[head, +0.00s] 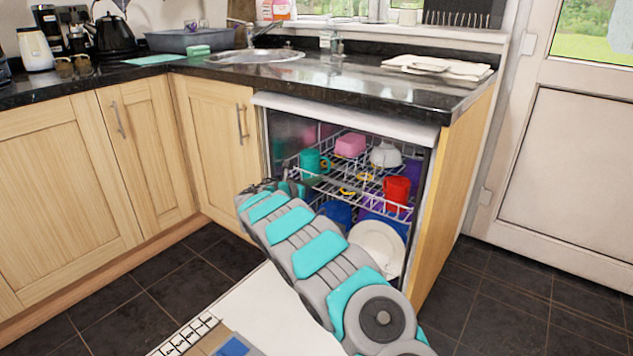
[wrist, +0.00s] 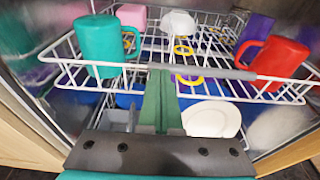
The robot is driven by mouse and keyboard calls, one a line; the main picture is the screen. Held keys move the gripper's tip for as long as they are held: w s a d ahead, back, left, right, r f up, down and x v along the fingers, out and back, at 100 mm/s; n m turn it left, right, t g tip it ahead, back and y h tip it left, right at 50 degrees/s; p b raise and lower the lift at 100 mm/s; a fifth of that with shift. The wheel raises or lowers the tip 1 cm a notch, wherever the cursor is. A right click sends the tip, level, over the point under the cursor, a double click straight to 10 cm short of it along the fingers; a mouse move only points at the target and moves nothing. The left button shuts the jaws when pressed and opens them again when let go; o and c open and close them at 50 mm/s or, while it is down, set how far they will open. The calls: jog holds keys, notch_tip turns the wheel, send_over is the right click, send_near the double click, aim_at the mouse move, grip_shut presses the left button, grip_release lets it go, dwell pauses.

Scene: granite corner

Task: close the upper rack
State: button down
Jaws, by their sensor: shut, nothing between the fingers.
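The upper rack (head: 388,207) is a white wire rack in the open dishwasher, and its grey front bar (wrist: 215,72) crosses the wrist view. It holds a teal mug (wrist: 100,45), a red mug (wrist: 275,62), a pink cup (head: 350,145) and a white bowl (head: 385,155). I cannot tell whether the tips touch the bar. In the head view my arm hides part of the rack's front left.
The dishwasher door (head: 240,308) lies open and low, with my arm above it. Below the upper rack stands a white plate (head: 378,245) with blue items beside it. Wooden cabinets (head: 210,150) are on the left, and the dark countertop (head: 350,82) is above.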

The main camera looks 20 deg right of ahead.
jog(key=w+v, duration=0.1)
jog(key=v, duration=1)
jog(key=s+d+r+m+g, duration=0.3)
jog(key=s+d+r+m, duration=0.15)
jog(key=s, duration=0.35)
jog(key=s+d+r+m+g, duration=0.25)
jog(key=s+d+m, duration=0.2)
jog(key=s, duration=0.25)
jog(key=s+d+r+m+g+y, duration=0.1)
jog(key=s+m+g, duration=0.15)
jog(key=s, duration=0.55)
jog(key=s+d+m+g+y, duration=0.15)
jog(key=s+m, duration=0.25)
jog(key=s, duration=0.4)
jog(key=s+a+f+m+y, duration=0.2)
jog(key=s+a, duration=0.4)
jog(key=s, duration=0.4)
jog(key=s+a+f+m+y, duration=0.3)
jog(key=s+a, duration=0.4)
jog(key=s, duration=0.4)
jog(key=s+a+f+m+g+y, duration=0.1)
jog(key=s+a+m+y, duration=0.3)
jog(key=s, duration=0.7)
jog(key=a+f+y, duration=0.1)
jog(key=a, duration=0.1)
jog(key=shift+a+f+b, duration=0.35)
jog(key=shift+a+b, duration=0.05)
